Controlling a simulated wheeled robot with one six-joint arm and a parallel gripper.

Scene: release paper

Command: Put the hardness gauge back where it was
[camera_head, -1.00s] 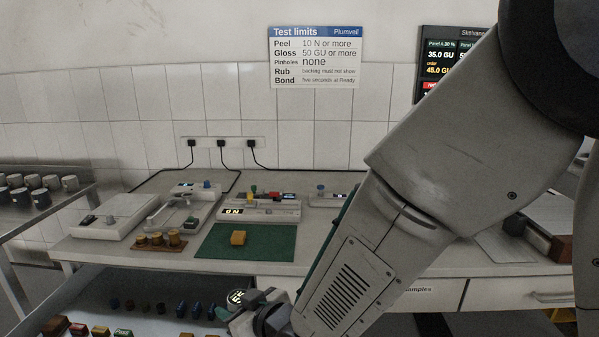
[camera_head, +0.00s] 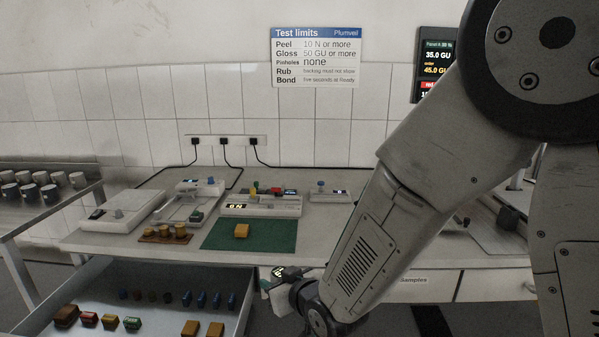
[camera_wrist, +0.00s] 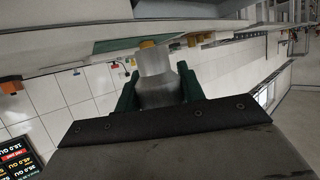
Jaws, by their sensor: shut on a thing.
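My gripper (camera_wrist: 158,92) has green fingers closed on both sides of a grey, rounded piece, seemingly the hardness gauge (camera_wrist: 154,66), in the wrist view. In the head view my gripper (camera_head: 282,288) is low in the centre, in front of the bench and just right of the open drawer. The held gauge (camera_head: 277,274) shows there as a pale body with a dark face on top. Its lower part is hidden by the gripper and wrist. It is held in the air, apart from the bench.
An open drawer (camera_head: 226,322) at lower left holds several coloured blocks. The bench front edge is close behind the gripper.

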